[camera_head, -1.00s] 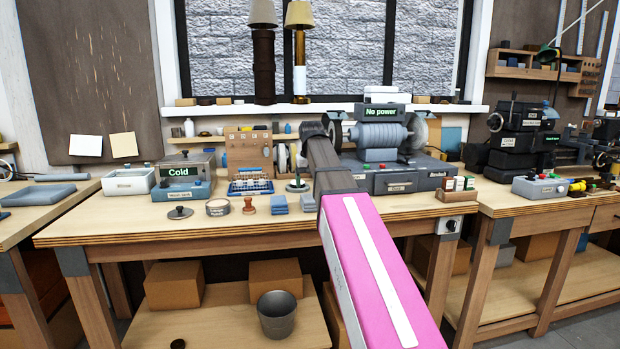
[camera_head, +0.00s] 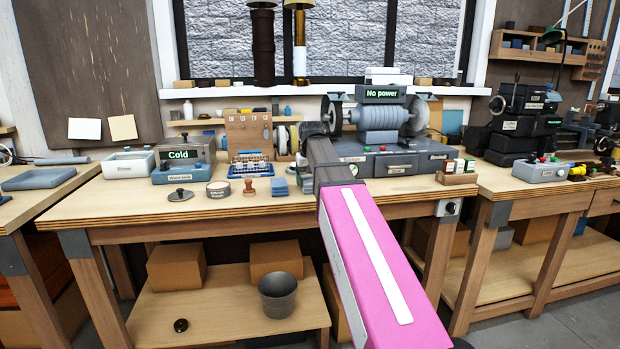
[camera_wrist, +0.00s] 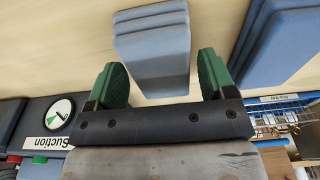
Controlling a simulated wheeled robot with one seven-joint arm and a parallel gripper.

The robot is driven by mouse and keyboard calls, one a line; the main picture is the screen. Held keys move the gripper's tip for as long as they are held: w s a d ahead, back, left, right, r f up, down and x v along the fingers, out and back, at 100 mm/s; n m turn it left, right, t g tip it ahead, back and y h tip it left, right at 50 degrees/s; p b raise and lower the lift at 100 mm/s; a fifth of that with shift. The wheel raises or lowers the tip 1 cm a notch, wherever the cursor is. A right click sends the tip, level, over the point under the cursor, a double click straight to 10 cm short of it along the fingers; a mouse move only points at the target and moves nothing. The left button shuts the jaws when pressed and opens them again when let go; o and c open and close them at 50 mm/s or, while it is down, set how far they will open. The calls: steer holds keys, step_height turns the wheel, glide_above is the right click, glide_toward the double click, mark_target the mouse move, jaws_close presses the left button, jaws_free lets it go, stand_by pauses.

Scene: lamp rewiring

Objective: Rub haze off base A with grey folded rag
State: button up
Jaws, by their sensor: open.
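A grey-blue folded rag (camera_wrist: 155,50) shows in the wrist view as a layered stack on the pale wood bench. My gripper (camera_wrist: 162,78) is open, with a green-padded finger on each side of the rag's near end. The fingers do not appear to touch it, and I cannot tell the height between them. In the head view my arm hides this rag and the fingers. A second, bluer folded stack (camera_wrist: 276,42) lies to the right; it also shows in the head view (camera_head: 279,187). I cannot make out which thing is base A, or any haze.
The motor unit (camera_head: 377,122), reading "No power", stands behind my arm. The blue tray (camera_head: 250,170), a round tin (camera_head: 218,189), a stamp (camera_head: 249,187) and a dark lid (camera_head: 180,196) are left of it. Two lamp columns (camera_head: 263,48) (camera_head: 300,45) stand on the sill. The bench's front left is clear.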

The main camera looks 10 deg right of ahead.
steer(key=c, duration=0.6)
steer(key=shift+r, duration=2.5)
